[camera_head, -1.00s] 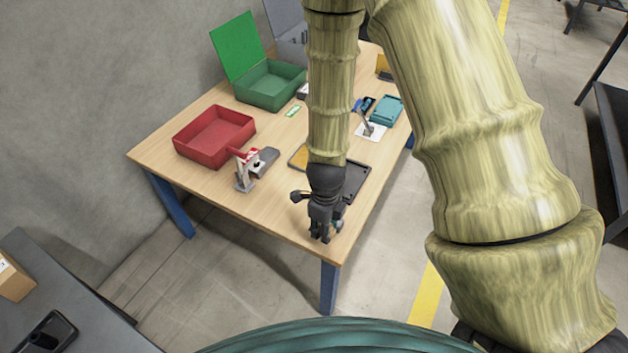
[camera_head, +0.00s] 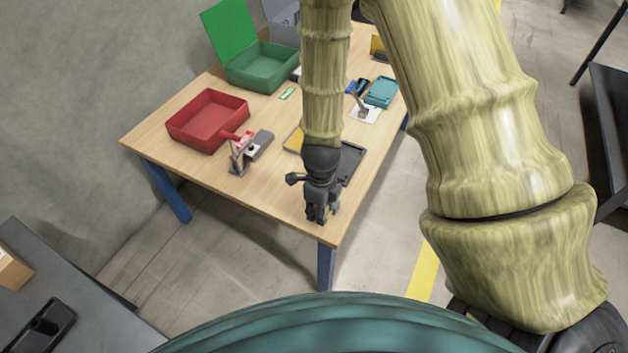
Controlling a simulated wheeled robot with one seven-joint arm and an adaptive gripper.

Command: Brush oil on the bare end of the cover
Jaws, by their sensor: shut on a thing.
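My gripper (camera_head: 316,217) points down near the front corner of the wooden table (camera_head: 268,213). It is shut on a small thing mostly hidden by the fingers. A teal box-like part (camera_head: 381,91) lies at the table's right side. I cannot make out the cover's bare end or a brush for sure.
A red bin (camera_head: 207,121) and an open green box (camera_head: 263,72) stand at the left and back. A clamp-like fixture with a red handle (camera_head: 237,158) stands left of my gripper. A dark tray (camera_head: 350,164) lies behind it. A white pad (camera_head: 366,114) holds a small upright piece.

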